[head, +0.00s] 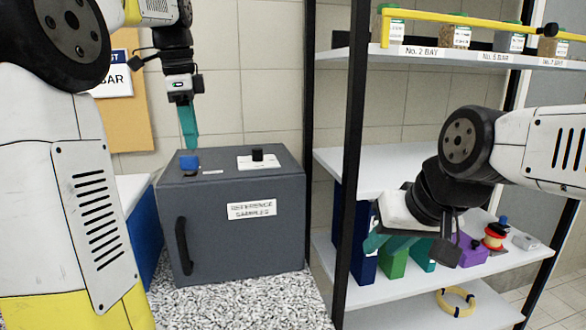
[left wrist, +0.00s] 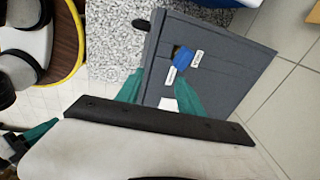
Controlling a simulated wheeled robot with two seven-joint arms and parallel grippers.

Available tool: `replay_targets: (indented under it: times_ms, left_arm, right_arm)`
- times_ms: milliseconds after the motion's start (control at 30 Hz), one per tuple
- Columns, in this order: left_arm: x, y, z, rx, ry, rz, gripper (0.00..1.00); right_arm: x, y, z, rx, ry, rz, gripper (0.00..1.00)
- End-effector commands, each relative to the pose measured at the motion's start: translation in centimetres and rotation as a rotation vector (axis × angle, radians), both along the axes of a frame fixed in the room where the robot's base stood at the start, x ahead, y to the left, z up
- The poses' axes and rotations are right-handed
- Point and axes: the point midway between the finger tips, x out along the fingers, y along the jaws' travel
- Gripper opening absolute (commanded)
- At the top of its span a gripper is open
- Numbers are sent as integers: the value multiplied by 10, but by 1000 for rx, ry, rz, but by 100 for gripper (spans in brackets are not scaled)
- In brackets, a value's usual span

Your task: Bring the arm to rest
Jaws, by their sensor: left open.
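My left gripper (head: 189,125) hangs from above with its teal fingers pointing down, over the back left of the grey cabinet labelled "Reference Samples" (head: 270,240). In the left wrist view its fingers (left wrist: 160,92) are spread with nothing between them. A blue block-like piece (head: 189,162) sits on the cabinet top close to the fingertips in the head view; it also shows beyond the fingers in the left wrist view (left wrist: 183,58). My right gripper (head: 410,245) is tilted down in front of the shelf rack; its finger gap is unclear against the bins.
A white plate with a black knob (head: 258,160) is on the cabinet top. The cabinet stands on a speckled counter (head: 235,308). A black rack post (head: 353,150) stands between the arms. Shelves hold a purple bin (head: 472,252), a red-and-yellow spool (head: 494,237) and a yellow ring (head: 455,302).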

Motion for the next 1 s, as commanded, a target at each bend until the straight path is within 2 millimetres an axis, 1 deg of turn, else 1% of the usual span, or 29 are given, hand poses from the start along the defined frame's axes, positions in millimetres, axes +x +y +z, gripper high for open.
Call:
replay_targets:
  times_ms: [33,167,267,367,500,600,700,800,900,1000]
  left_arm:
    - [-16,-8,-2,-19,-28,68,45]
    - [-48,-28,-16,-87,-94,274,45]
    - [-75,-43,-31,-154,-139,433,45]
    - [-103,-57,-51,-228,-174,592,45]
    - [-141,-76,-84,-348,-208,811,45]
    - [-164,-86,-108,-429,-220,945,45]
    - [-181,-94,-127,-494,-223,1048,45]
    - [-190,-98,-140,-534,-224,1114,45]
    - [-194,-100,-145,-553,-222,1142,45]
    - [-195,-100,-146,-557,-221,1150,45]
  right_arm:
    - [0,0,0,0,0,0,29]
    - [0,0,0,0,0,0,29]
    - [0,0,0,0,0,0,29]
    - [0,0,0,0,0,0,29]
    - [0,0,0,0,0,0,29]
    - [0,0,0,0,0,0,29]
    - [0,0,0,0,0,0,29]
    - [0,0,0,0,0,0,29]
    - [0,0,0,0,0,0,29]
    - [0,0,0,0,0,0,29]
